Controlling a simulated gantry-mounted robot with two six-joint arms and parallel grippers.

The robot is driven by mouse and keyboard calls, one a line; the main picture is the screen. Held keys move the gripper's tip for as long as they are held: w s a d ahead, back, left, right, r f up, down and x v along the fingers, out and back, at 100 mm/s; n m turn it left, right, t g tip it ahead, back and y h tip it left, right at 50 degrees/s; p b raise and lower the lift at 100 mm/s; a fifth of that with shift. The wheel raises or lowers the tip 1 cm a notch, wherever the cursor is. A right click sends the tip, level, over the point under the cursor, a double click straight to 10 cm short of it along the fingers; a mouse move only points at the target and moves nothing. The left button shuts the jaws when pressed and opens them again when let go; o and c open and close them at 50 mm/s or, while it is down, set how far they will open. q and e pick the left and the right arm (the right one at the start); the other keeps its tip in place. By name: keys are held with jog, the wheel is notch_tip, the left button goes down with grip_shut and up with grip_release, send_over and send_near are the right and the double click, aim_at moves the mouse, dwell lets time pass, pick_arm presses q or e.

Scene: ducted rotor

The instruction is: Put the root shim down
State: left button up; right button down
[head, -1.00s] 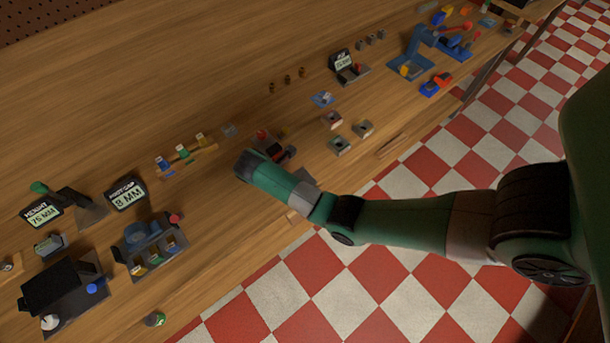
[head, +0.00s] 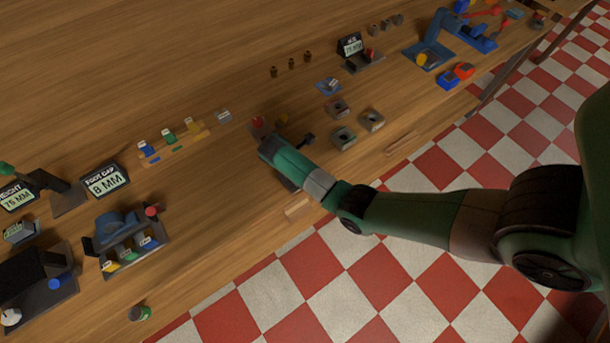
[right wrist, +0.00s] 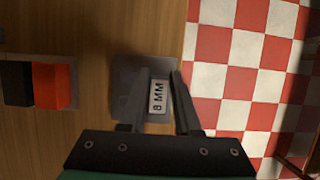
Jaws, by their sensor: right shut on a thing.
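My right gripper (right wrist: 158,100) is shut on the root shim (right wrist: 158,97), a small piece with a pale "8 MM" label facing the wrist camera. The shim sits between the two dark fingers, over a grey square plate (right wrist: 127,75) on the wooden bench, near its front edge. I cannot tell whether the shim touches the plate. In the head view my green right wrist (head: 285,155) covers the fingers and the shim. My left gripper is not in view.
A red and black block (right wrist: 50,85) lies left of the plate in the wrist view. The bench edge and checkered floor (right wrist: 240,70) are close on the right. Grey square blocks (head: 343,138) stand right of my wrist, and a "FOOT GAP 8 MM" sign (head: 105,181) stands at the left.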

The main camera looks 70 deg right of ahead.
jog(key=shift+r, duration=0.15)
jog(key=c, duration=1.1)
grip_release()
jog(key=shift+f, duration=0.2)
jog(key=o, duration=0.5)
jog(key=shift+d, duration=0.1)
